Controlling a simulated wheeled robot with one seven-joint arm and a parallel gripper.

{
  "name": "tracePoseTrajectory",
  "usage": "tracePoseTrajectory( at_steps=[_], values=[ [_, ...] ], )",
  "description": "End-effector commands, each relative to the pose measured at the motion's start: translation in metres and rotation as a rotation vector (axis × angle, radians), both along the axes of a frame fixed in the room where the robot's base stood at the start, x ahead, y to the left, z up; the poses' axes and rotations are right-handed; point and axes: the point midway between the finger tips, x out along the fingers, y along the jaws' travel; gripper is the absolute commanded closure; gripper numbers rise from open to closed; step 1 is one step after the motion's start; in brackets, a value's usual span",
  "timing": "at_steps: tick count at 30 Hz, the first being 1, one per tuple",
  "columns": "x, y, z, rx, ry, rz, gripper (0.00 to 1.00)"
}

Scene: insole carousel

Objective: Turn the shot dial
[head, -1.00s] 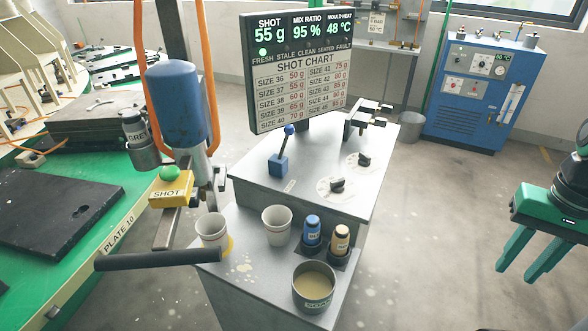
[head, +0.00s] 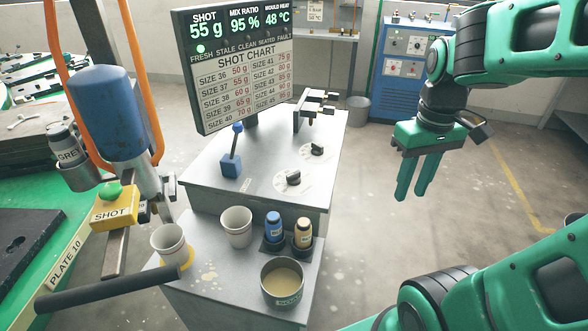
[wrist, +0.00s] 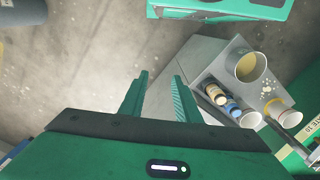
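Two black dials on white scale plates sit on the grey console top: a nearer one (head: 293,178) and a farther one (head: 317,149). Their lettering is too small to read, so I cannot tell which is the shot dial. The screen (head: 237,70) above the console reads SHOT 55 g, MIX RATIO 95 %, MOULD HEAT 48 °C. My green gripper (head: 416,192) is open and empty, fingers pointing down, in the air to the right of the console and apart from both dials. In the wrist view its fingers (wrist: 160,88) stand apart over the floor; neither dial shows there.
A blue-knobbed lever (head: 233,150) stands left of the dials, and a metal fixture (head: 310,108) behind them. Cups (head: 236,227), two small bottles (head: 273,230) and an open tin (head: 283,284) stand on the lower front shelf. The floor right of the console is clear.

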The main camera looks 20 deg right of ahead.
Motion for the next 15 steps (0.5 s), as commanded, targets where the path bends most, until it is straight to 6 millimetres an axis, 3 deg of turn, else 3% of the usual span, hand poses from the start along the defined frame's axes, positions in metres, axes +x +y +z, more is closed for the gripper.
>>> tracePoseTrajectory(
  at_steps=[3, 9, 15],
  values=[
    [0.06, 0.018, 0.01, -0.005, 0.005, 0.382, 0.7],
    [0.154, 0.069, 0.015, -0.005, 0.006, 1.044, 0.7],
    [0.222, 0.13, 0.008, 0.001, 0.004, 1.594, 0.7]
  ],
)
